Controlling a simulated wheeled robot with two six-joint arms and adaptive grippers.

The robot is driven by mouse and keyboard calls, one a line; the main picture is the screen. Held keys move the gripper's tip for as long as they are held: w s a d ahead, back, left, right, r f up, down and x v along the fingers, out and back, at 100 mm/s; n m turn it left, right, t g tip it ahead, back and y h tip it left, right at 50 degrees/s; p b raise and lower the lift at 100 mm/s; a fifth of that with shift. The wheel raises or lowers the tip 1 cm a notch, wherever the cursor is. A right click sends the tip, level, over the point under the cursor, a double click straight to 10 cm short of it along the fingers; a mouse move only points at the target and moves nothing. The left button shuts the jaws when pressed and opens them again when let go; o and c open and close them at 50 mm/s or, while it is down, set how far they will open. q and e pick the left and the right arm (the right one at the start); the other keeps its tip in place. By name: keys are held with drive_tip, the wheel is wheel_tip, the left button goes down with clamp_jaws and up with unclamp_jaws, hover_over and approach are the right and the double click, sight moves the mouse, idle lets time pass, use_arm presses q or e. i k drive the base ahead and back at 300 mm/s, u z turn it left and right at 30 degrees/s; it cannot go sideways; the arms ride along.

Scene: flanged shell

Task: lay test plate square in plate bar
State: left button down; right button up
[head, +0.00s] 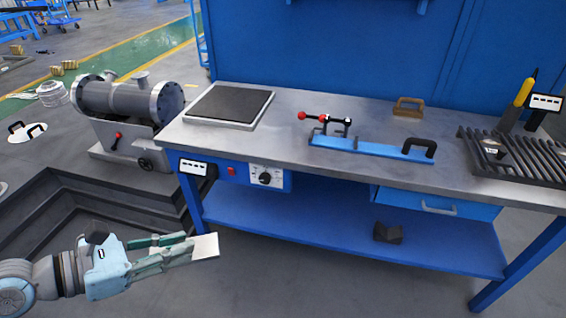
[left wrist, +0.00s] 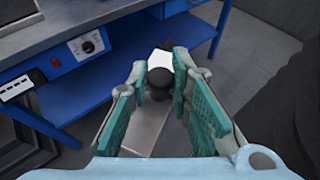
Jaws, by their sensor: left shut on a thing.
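A pale, flat, square-ended test plate (head: 206,246) is in my left gripper (head: 188,249), sticking out past the fingertips to the right. The gripper is shut on it, low in front of the bench's left end and below the bench top. In the left wrist view a bright white patch, seemingly the plate's end (left wrist: 158,61), shows beyond the green-padded fingers (left wrist: 163,82). The blue plate bar (head: 375,148) lies on the bench top, well to the right of and above the gripper. It has a red-knobbed clamp (head: 325,119) at its left and a black handle at its right. My right gripper is out of view.
The grey bench top (head: 240,144) carries a dark square slab (head: 229,103), a wooden-coloured block (head: 408,107) and a slatted black rack (head: 515,157). A blue lower shelf (head: 330,225) holds a dark block (head: 388,232). A flanged shell (head: 128,98) stands left of the bench.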

sight(334, 142)
drive_tip(key=z, duration=0.9)
drive_tip(key=i, duration=1.15)
drive_tip(key=z, duration=0.05)
